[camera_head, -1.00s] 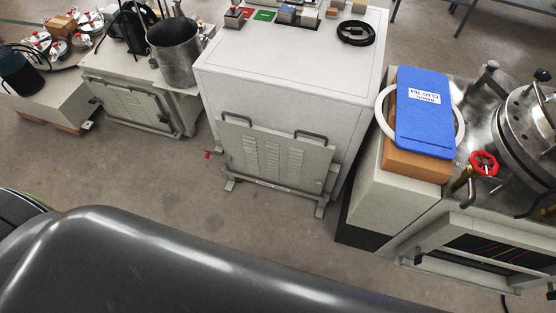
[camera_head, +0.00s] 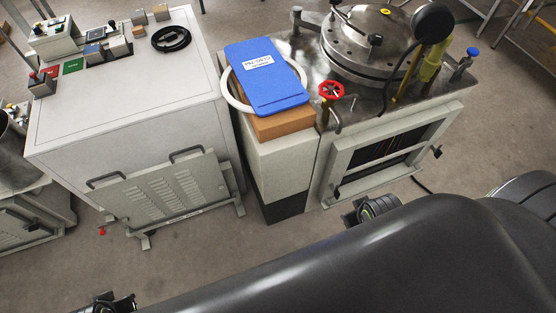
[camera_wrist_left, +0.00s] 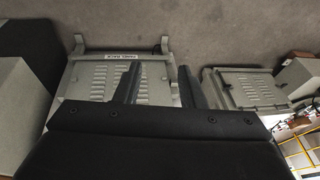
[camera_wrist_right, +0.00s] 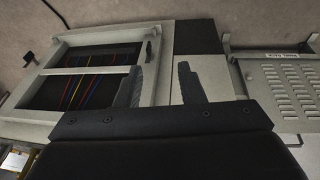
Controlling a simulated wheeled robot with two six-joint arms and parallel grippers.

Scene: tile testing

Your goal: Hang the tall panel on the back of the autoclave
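The autoclave (camera_head: 350,105) is a steel-topped unit with a round bolted lid at the right of the head view. A pale frame surrounds its open back (camera_head: 390,155), with coloured wires inside; this opening also shows in the right wrist view (camera_wrist_right: 75,92). A grey louvred panel (camera_head: 165,195) with two dark handles stands on a low rack against the white cabinet; it shows in both wrist views. I cannot tell whether it is the tall one. My left gripper (camera_wrist_left: 158,85) is open and empty, above the rack. My right gripper (camera_wrist_right: 162,85) is open and empty, near the opening.
A white cabinet (camera_head: 120,105) stands left of the autoclave. Between them, a blue clipboard (camera_head: 265,78) and a white ring lie on a brown box (camera_head: 282,124). A red valve wheel (camera_head: 331,90) sits by the lid. Floor (camera_head: 215,245) is free before the units.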

